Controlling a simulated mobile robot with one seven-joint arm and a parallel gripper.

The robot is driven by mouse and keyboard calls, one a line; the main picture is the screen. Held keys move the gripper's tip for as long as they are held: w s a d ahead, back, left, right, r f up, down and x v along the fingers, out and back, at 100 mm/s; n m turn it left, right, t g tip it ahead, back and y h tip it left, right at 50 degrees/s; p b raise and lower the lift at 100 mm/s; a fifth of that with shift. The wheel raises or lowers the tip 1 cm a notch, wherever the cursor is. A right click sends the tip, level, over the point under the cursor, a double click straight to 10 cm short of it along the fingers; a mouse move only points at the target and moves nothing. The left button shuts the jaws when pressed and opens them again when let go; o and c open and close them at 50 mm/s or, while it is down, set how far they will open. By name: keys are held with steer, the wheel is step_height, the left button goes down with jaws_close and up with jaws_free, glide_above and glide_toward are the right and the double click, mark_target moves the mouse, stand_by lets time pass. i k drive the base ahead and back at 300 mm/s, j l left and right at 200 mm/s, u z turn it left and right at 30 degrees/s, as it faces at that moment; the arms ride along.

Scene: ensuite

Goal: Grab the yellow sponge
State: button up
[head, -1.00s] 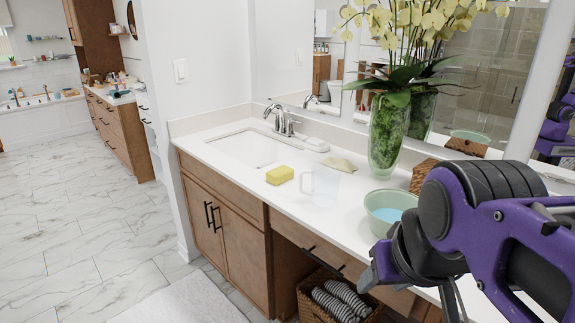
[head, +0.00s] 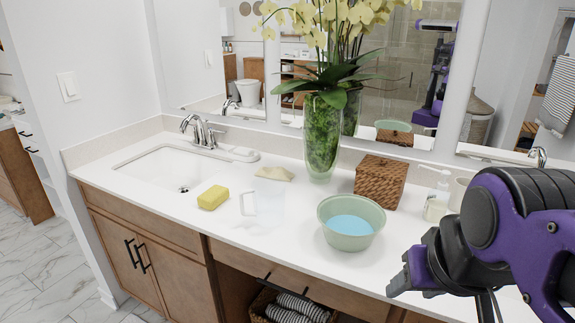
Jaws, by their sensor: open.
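The yellow sponge (head: 213,197) lies on the white countertop (head: 290,240), to the right of the sink basin and near the counter's front edge. A clear mug or pitcher (head: 268,204) stands close to its right. My gripper (head: 398,284) shows at the lower right, in front of the counter and well to the right of the sponge, with the bowl between them in the picture. Its fingers are open, with nothing seen between them. Part of it is hidden by my purple and black arm.
A green bowl (head: 351,222) of blue liquid stands right of the mug. Behind are a folded cloth (head: 273,173), a glass vase (head: 321,138) with orchids, a wicker box (head: 380,182) and a soap bottle (head: 437,203). The sink (head: 175,168) and faucet (head: 197,130) are left.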

mark_target(213, 198)
steer(key=i+j+z, duration=0.2)
steer(key=j, duration=0.2)
steer(key=j+z, duration=0.25)
steer(key=i+j+z, duration=0.15)
steer(key=j, duration=0.75)
steer(key=j+z, duration=0.15)
steer(key=j, duration=0.7)
